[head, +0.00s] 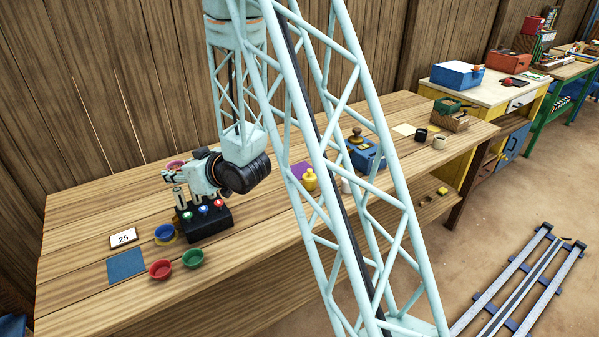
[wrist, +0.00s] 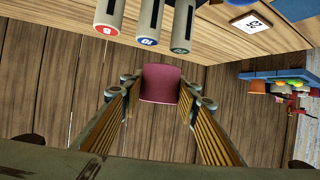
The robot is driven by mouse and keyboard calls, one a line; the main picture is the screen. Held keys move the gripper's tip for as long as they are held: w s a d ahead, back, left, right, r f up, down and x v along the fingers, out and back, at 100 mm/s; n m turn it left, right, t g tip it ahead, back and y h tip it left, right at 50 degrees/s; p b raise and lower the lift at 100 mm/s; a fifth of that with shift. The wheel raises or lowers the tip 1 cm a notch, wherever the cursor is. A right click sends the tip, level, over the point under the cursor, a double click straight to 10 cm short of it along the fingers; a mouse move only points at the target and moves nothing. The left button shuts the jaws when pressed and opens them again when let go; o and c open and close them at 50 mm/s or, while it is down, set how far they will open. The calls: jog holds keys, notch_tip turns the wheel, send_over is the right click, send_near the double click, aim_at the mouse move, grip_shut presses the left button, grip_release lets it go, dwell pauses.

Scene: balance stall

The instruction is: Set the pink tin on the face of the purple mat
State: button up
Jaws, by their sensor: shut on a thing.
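The pink tin (wrist: 160,84) is between the two fingers of my gripper (wrist: 158,98) in the wrist view. My gripper (head: 172,173) is shut on it. In the head view a small pink part of the tin (head: 175,162) shows at the gripper's end, above the bench top and behind a black stand. The purple mat (head: 299,168) lies on the bench to the right of my gripper. It is partly hidden by my lattice arm and a yellow bottle (head: 310,180).
The black stand (head: 209,224) with upright tubes is close to my gripper; its tubes (wrist: 149,25) show in the wrist view. Blue (head: 164,232), red (head: 160,269) and green (head: 192,258) bowls, a blue mat (head: 126,265) and a "25" card (head: 123,238) lie at left. A blue box (head: 366,154) stands right of the purple mat.

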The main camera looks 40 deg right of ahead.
jog(key=w+d+m+g+h+p, duration=0.1)
jog(key=w+d+m+h, duration=0.3)
jog(key=d, duration=0.9)
jog(key=w+d+m+h+p, duration=0.2)
jog(key=d+m+h, duration=0.35)
jog(key=d, duration=0.85)
jog(key=s+d+f+m+g+h+p, duration=0.1)
jog(key=s+d+f+m+g+h, duration=0.1)
jog(key=d, duration=0.7)
jog(key=s+d+f+m+g+h+p, duration=0.1)
jog(key=s+d+f+m+g+h, duration=0.2)
jog(key=s+d+m+g+h, duration=0.2)
jog(key=s+d+m+g, duration=0.1)
jog(key=s+d, duration=0.2)
jog(key=d, duration=0.1)
jog(key=shift+s+g, duration=0.3)
jog(key=shift+s, duration=0.05)
jog(key=shift+f+m, duration=0.15)
jog(key=shift+m, duration=0.1)
jog(key=shift+f+b, duration=0.5)
jog(key=shift+f, duration=2.55)
jog(key=shift+f, duration=0.1)
jog(key=shift+f+b, duration=0.45)
jog(key=shift+f, duration=1.35)
